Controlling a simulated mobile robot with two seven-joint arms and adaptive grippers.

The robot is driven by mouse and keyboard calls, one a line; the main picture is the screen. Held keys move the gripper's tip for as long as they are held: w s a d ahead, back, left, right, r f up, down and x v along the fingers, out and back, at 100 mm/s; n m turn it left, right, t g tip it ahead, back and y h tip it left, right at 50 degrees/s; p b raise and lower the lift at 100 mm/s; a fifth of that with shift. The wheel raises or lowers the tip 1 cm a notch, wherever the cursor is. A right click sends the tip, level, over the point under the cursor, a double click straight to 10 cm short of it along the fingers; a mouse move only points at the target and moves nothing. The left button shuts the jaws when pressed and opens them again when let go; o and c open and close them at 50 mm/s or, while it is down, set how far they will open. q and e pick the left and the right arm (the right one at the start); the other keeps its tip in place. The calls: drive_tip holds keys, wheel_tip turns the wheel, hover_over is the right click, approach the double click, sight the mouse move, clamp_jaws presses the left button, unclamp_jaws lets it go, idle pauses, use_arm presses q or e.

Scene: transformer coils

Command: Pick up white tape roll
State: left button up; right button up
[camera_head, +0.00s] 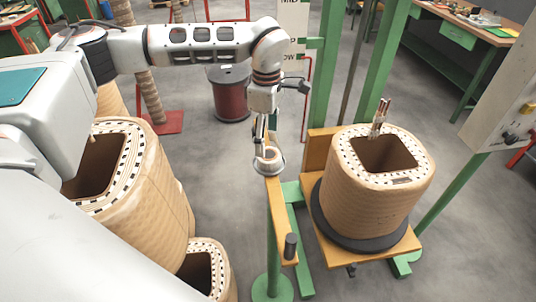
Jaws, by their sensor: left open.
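The white tape roll (269,165) is a small pale ring at the top end of a narrow wooden bar (279,222), in the middle of the head view. My left gripper (265,146) points down right at the roll, with its fingers open. The fingertips overlap the roll's upper part in the picture; I cannot tell whether they touch it. My right gripper is not in view.
A large tan coil (372,200) stands on a wooden platform (398,244) to the right, with green posts (326,70) behind. More tan coils (150,185) stand at left. A dark red spool (230,98) is behind. Grey floor lies between.

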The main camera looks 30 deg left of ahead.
sight(269, 154)
use_arm(q)
drive_tip(key=shift+s+d+f, duration=0.1)
drive_tip(key=shift+d+f, duration=0.05)
drive_tip(key=shift+f, duration=0.75)
drive_tip(key=f, duration=0.4)
drive_tip(key=shift+d+f, duration=0.2)
drive_tip(key=shift+f, duration=0.2)
drive_tip(key=c, duration=1.3)
